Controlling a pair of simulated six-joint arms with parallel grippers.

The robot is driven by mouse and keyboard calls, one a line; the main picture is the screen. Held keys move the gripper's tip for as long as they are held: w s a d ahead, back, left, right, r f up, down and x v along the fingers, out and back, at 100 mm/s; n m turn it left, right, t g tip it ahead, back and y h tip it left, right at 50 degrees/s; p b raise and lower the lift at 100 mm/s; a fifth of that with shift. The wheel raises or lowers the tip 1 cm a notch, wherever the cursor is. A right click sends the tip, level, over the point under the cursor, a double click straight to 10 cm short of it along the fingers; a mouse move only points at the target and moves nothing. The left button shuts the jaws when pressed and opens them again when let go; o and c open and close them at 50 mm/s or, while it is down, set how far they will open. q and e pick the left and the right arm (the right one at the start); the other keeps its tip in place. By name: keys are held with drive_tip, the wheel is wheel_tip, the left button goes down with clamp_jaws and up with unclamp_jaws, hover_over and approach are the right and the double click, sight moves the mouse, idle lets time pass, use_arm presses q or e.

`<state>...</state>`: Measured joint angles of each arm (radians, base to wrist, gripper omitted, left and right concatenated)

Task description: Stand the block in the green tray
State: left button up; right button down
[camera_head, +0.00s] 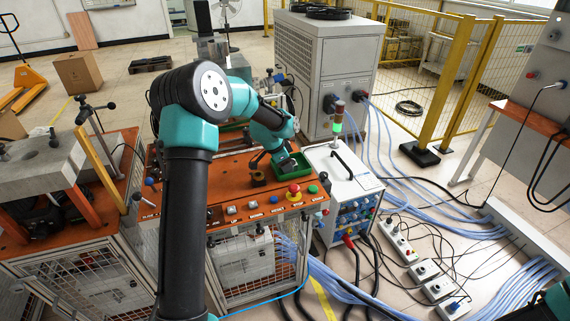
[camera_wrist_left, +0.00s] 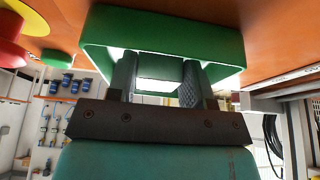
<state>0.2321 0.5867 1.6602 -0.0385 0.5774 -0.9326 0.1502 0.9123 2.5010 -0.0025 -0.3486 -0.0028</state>
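The green tray (camera_head: 293,177) lies on the orange bench top, near its right end. In the left wrist view the tray (camera_wrist_left: 228,45) fills the upper middle, picture-inverted under the orange surface. My left gripper (camera_head: 281,160) is at the tray, pointing down. In the left wrist view its two fingers (camera_wrist_left: 158,80) are apart and overlap the tray opening, with green wall and a bright patch between them. I make out no block between them. A small dark brown piece (camera_head: 257,178) stands on the bench left of the tray; I cannot tell whether it is the block. My right gripper is out of view.
A red-topped button (camera_head: 294,189) and other buttons line the bench's front edge. A signal light (camera_head: 338,118) and a white box unit (camera_head: 342,186) stand right of the tray. An orange-topped bench with a grey slab (camera_head: 40,165) is at the left.

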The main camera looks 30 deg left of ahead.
use_arm(q)
drive_tip(key=o, duration=0.5)
drive_tip(key=v, duration=1.2)
drive_tip(key=shift+r, duration=0.2)
drive_tip(key=shift+f, duration=0.1)
